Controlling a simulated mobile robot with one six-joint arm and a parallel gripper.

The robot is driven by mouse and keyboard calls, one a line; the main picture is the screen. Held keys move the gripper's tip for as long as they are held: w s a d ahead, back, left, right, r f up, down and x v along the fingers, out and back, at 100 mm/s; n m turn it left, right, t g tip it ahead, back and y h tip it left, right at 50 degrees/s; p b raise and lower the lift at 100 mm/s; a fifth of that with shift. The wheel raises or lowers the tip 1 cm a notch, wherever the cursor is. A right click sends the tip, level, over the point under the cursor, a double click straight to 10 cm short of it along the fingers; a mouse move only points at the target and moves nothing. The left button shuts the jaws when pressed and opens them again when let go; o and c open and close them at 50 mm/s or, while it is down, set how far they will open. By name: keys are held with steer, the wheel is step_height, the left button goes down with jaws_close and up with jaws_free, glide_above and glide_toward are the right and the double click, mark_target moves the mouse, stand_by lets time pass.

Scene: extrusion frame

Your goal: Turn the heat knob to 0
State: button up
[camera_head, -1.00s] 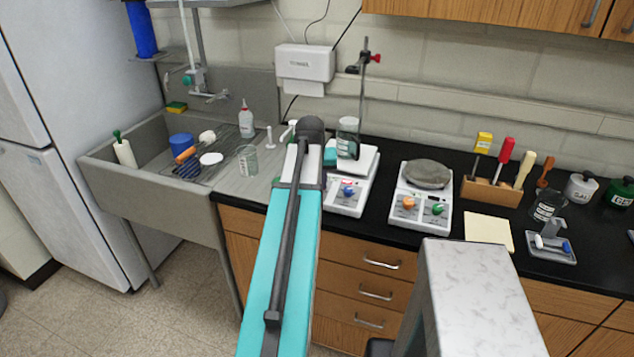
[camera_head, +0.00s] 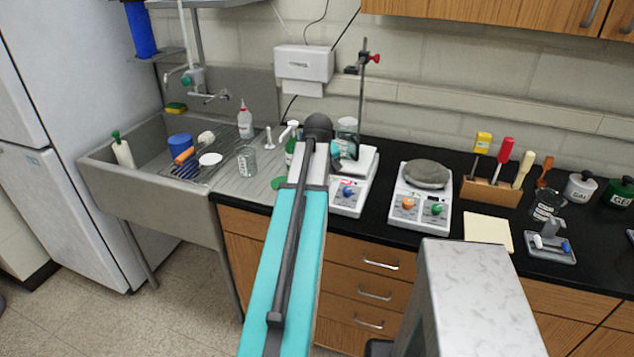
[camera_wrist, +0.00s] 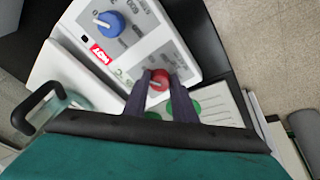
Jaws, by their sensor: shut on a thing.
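The left hot plate (camera_head: 350,203) stands on the black counter, with its blue knob (camera_head: 347,190) showing on its front panel. In the wrist view the same white panel (camera_wrist: 135,50) shows the blue knob (camera_wrist: 108,24), a red knob (camera_wrist: 158,80) and a red label. My gripper (camera_wrist: 160,77) has its two dark fingers closed on either side of the red knob, gripping it. The knob's pointer and the dial marks beside it are too small or covered to read. In the head view my arm hides the gripper and the red knob.
A beaker (camera_head: 347,133) is above the left hot plate, near a stand (camera_head: 363,92). A glass beaker (camera_head: 247,160) stands on the drainboard. A metal sink (camera_head: 150,190) lies left.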

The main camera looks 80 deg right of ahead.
steer(key=o, duration=1)
steer(key=shift+o, duration=0.2)
steer(key=shift+r, duration=0.15)
steer(key=b+v, duration=0.3)
steer(key=v, duration=1)
steer(key=shift+r, duration=0.25)
steer(key=shift+a, duration=0.1)
